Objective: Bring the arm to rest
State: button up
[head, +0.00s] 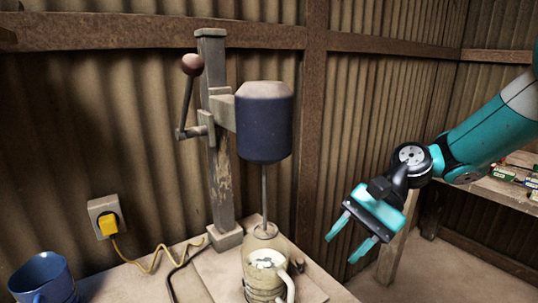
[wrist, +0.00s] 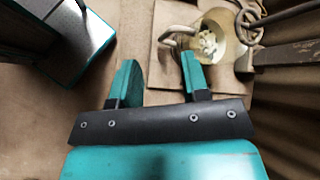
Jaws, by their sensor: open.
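My gripper (head: 350,238) hangs at the right in the head view, its two teal fingers spread apart and pointing down and left. Nothing is between the fingers. In the wrist view my gripper (wrist: 157,75) shows the same open gap, with bare brown surface behind it. My teal arm comes in from the right edge of the head view. The gripper is apart from the press (head: 264,125) and from the jug (head: 262,277) under it.
The jug holds pale pieces (wrist: 208,42). A blue mug (head: 43,280) stands front left. A yellow plug (head: 108,223) sits in the wall socket. A shelf (head: 503,188) with small items is at right.

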jog(key=s+r+n+t+h, duration=0.2)
jog(key=s+n, duration=0.4)
jog(key=s, duration=0.2)
jog(key=s+r+n+t+h, duration=0.2)
jog(key=s+n+h, duration=0.1)
jog(key=s+n, duration=0.4)
jog(key=shift+s+d+r+n, duration=0.3)
jog(key=shift+s+d+r, duration=0.1)
jog(key=shift+s, duration=0.65)
